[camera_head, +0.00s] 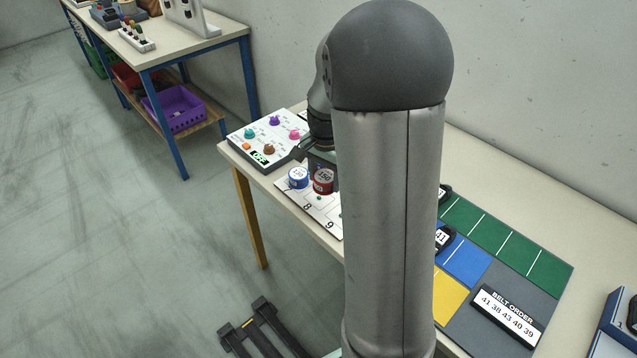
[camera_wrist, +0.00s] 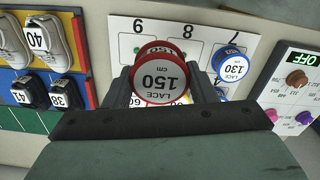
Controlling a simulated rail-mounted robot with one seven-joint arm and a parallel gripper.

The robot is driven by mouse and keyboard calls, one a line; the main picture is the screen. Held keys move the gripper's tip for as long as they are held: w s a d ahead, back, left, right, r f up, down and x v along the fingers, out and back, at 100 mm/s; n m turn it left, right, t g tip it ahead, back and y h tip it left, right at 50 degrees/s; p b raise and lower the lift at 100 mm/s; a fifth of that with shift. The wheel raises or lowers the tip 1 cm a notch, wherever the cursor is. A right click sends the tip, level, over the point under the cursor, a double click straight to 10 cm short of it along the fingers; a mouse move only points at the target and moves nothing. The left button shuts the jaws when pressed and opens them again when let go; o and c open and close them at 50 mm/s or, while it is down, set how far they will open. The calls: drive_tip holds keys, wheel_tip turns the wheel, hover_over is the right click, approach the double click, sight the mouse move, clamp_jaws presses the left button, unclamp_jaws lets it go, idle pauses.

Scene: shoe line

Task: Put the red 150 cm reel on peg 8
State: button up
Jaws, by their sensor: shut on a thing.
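The red reel (camera_wrist: 160,78), labelled 150 cm lace, is between the jaws of my gripper (camera_wrist: 165,88) in the wrist view. My gripper is shut on it, and it hides part of the white numbered peg board (camera_wrist: 118,30) behind it. The figures 9, 8 and 7 show on the board, with the red reel in front of the area below 9 and 8. In the head view the red reel (camera_head: 323,181) is under my gripper (camera_head: 318,165), close beside a blue 130 reel. I cannot tell its height over the board; peg 8 is not clearly seen.
The blue 130 reel (camera_wrist: 231,66) is by number 7. A knob panel (camera_head: 268,138) stands beyond the board. Coloured shoe mats (camera_head: 510,250) with shoes and a belt order sign (camera_head: 505,312) lie right of my arm. Yellowish things behind the red reel are mostly hidden.

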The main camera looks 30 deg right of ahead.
drive_tip(key=p, duration=0.1)
hover_over(320, 196)
wheel_tip(320, 196, down, 6)
drive_tip(key=shift+a, duration=0.1)
wheel_tip(320, 196, down, 3)
drive_tip(key=shift+f, duration=0.1)
drive_tip(key=shift+f+b, duration=0.4)
drive_tip(key=shift+f, duration=0.15)
drive_tip(key=o, duration=1)
drive_tip(key=shift+c, duration=0.2)
drive_tip(key=shift+r, duration=0.15)
